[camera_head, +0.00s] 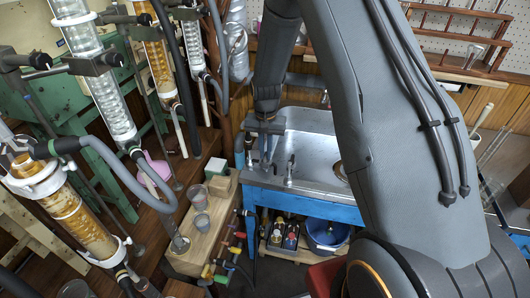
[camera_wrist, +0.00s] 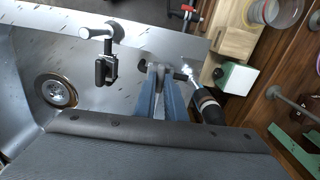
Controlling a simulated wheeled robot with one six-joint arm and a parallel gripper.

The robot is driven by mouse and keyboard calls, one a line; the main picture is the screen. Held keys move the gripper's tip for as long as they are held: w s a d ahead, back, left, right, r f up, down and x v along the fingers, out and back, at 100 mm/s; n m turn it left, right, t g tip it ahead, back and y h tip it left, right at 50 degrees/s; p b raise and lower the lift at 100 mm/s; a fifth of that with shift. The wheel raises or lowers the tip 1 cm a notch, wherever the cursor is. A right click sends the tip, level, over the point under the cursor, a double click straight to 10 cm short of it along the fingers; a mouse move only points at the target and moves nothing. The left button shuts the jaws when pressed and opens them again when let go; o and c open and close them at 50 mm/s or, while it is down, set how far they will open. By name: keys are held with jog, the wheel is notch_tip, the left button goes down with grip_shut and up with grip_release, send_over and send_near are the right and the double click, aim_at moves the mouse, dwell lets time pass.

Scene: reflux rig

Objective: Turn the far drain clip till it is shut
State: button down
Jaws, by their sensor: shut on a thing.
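My gripper (camera_head: 265,157) points down at the left end of the steel sink in the head view. In the wrist view, its two blue-grey fingers (camera_wrist: 162,72) are shut on a small dark part that I take to be the far drain clip (camera_wrist: 181,74). The clip shows only as dark ends to either side of the fingertips; the fingers hide its middle, so I cannot tell how far it is turned. A hose with a dark sleeve (camera_wrist: 207,103) and a pale shiny end lies just right of the fingers.
A wooden bench (camera_head: 190,254) with cups (camera_head: 201,222) is left of the sink (camera_head: 311,152). Glass condensers (camera_head: 108,100) stand at far left.

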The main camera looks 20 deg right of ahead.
aim_at(265, 155)
jog(key=shift+w+m, duration=0.1)
jog(key=shift+m, duration=0.5)
jog(key=shift+r, duration=0.1)
jog(key=c, duration=1.8)
grip_release()
notch_tip(265, 155, up, 7)
jog(key=shift+r+b, duration=0.1)
jog(key=shift+b, duration=0.9)
jog(key=shift+r, duration=0.25)
